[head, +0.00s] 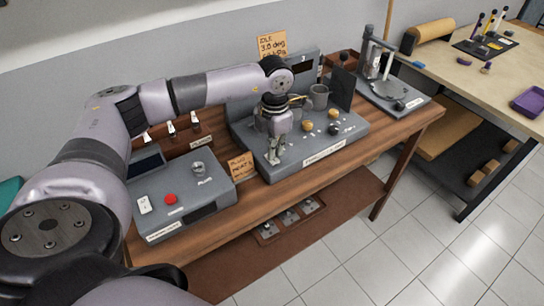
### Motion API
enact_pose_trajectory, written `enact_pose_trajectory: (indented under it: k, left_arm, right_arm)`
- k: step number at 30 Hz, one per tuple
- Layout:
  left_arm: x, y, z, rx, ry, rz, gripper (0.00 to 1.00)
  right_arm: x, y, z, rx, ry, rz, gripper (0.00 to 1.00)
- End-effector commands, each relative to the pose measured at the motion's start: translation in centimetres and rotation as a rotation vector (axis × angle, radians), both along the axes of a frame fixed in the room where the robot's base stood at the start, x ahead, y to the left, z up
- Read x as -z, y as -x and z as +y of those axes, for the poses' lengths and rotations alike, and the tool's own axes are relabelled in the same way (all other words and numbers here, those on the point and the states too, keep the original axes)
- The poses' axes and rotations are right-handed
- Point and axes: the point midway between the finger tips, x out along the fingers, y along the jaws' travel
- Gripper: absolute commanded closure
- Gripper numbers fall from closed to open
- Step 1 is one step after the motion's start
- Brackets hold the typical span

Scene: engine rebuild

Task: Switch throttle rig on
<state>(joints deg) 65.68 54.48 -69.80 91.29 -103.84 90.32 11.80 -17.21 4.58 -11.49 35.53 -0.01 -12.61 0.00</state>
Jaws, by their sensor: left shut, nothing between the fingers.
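The grey throttle rig (318,148) stands on the wooden bench, with a label on its front face, several knobs on its top and a raised panel behind. My left gripper (274,161) points down at the left part of the rig's top. It is shut and empty, and I cannot tell whether its tips touch the surface. The gripper and wrist hide that part of the rig, and I cannot make out a power switch there. My right gripper is not in view.
A grey box with a red button (171,198) stands left on the wooden bench (262,193). A note card (240,166) stands between it and the rig. A stand with a grey base (393,95) is at the right. A second table (470,72) is beyond.

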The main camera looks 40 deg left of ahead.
Motion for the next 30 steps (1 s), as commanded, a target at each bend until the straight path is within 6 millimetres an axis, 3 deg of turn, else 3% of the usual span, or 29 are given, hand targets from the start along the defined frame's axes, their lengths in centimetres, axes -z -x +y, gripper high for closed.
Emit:
enact_pose_trajectory:
  k: [30]
  left_arm:
    - [1.3, 0.0, 0.0, 0.000, 0.000, 0.000, 1.00]
  right_arm:
    - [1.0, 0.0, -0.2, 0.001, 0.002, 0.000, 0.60]
